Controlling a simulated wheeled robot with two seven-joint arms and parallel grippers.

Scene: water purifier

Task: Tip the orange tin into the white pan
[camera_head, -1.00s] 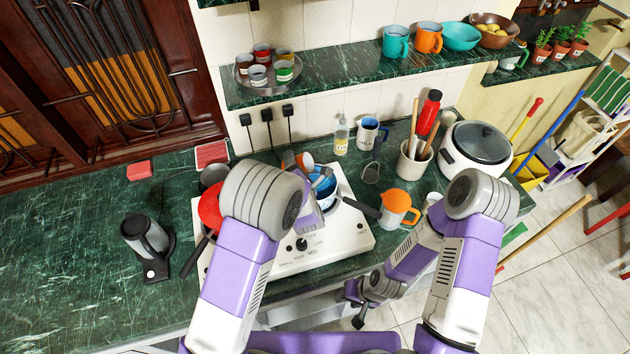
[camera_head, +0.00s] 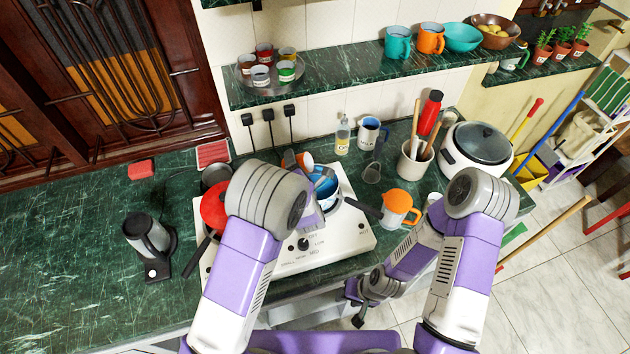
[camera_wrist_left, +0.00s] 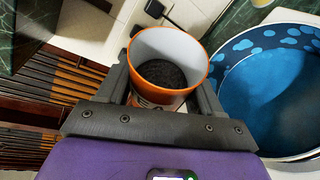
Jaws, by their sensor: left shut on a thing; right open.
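The orange tin (camera_wrist_left: 167,62) is between the fingers of my left gripper (camera_wrist_left: 165,85), which is shut on it. Its open mouth shows a white inside and dark contents. The tin also shows in the head view (camera_head: 305,160), partly hidden by my left gripper and arm. The white pan (camera_wrist_left: 275,85), with a spotted blue inside, is right beside the tin in the left wrist view. In the head view the pan (camera_head: 325,184) sits on the white stove, partly behind my left arm. My right gripper (camera_head: 357,304) is open and empty, low in front of the counter.
The white stove (camera_head: 330,240) also bears a red pan (camera_head: 213,207). A utensil crock (camera_head: 413,163) and a cooker (camera_head: 475,150) stand behind. The left counter is mostly clear.

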